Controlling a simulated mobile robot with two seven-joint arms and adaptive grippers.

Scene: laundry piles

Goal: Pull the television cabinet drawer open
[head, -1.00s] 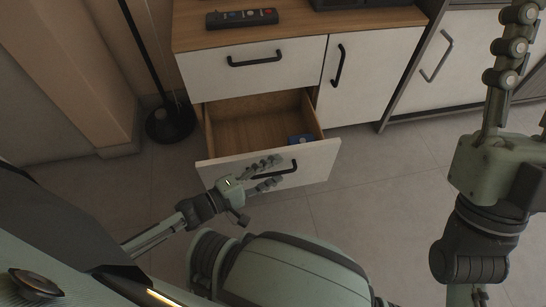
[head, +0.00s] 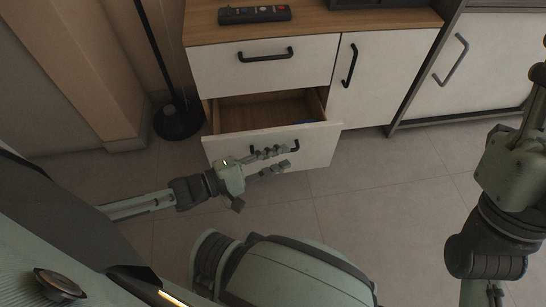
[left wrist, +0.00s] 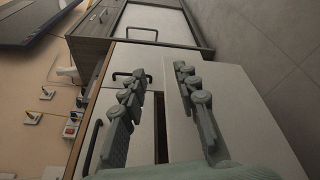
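The television cabinet (head: 270,27) has a wooden top and white fronts. Its lower drawer (head: 312,148) is partly open, with the wooden inside showing. The drawer's dark handle (head: 295,146) is mostly hidden behind my left gripper's fingers. My left gripper (head: 276,159) is at the drawer's white front, by the handle; in the left wrist view its fingers (left wrist: 160,107) are spread apart. I cannot tell whether they touch the handle. The upper drawer (head: 225,70) is shut. My right gripper (head: 535,90) is at the right edge, away from the cabinet and partly cut off.
A black round lamp base (head: 179,122) stands on the floor left of the cabinet. A blue item (head: 304,122) barely shows in the drawer. A grey-framed cabinet (head: 480,75) stands to the right. The tiled floor in front is clear.

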